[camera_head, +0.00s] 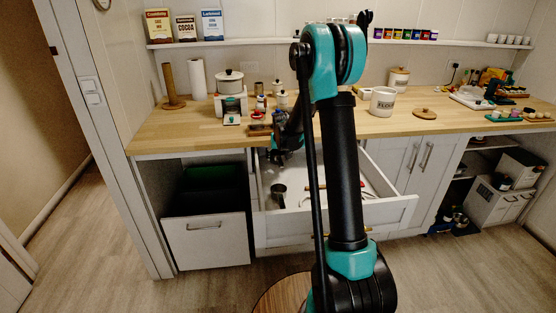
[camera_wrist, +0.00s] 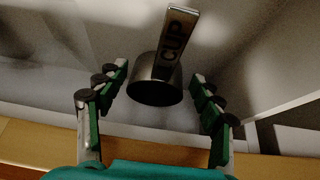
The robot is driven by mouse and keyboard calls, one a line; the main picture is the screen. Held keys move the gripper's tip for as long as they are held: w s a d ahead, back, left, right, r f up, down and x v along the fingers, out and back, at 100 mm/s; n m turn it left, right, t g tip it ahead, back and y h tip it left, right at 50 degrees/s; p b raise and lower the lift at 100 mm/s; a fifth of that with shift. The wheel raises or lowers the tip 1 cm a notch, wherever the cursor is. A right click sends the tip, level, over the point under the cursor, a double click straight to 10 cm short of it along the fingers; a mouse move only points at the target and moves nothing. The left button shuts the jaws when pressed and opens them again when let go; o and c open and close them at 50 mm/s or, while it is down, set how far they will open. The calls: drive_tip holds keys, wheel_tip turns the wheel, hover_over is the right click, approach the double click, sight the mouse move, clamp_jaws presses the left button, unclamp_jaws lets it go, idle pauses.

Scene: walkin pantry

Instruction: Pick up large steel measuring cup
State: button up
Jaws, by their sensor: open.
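The steel measuring cup (camera_head: 279,190) lies in the left part of the open drawer (camera_head: 400,212). In the wrist view the cup (camera_wrist: 155,88) shows its dark round bowl and a flat handle marked "CUP" that points up and right. My gripper (camera_wrist: 162,76) is open, with one finger on each side of the cup in that view and a visible gap on both sides. In the head view my gripper (camera_head: 280,150) is over the back left of the drawer, partly hidden by my arm. I cannot tell the exact height between fingertips and cup.
The wooden counter (camera_head: 450,115) runs above the drawer, and its edge is close to my gripper. A pulled-out bin unit (camera_head: 207,240) is left of the drawer. Other utensils in the drawer are partly hidden.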

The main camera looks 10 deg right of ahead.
drive_tip(key=shift+w+f, duration=0.35)
drive_tip(key=shift+f, duration=0.25)
drive_tip(key=c, duration=1)
drive_tip(key=shift+s, duration=0.1)
drive_tip(key=shift+c, duration=0.2)
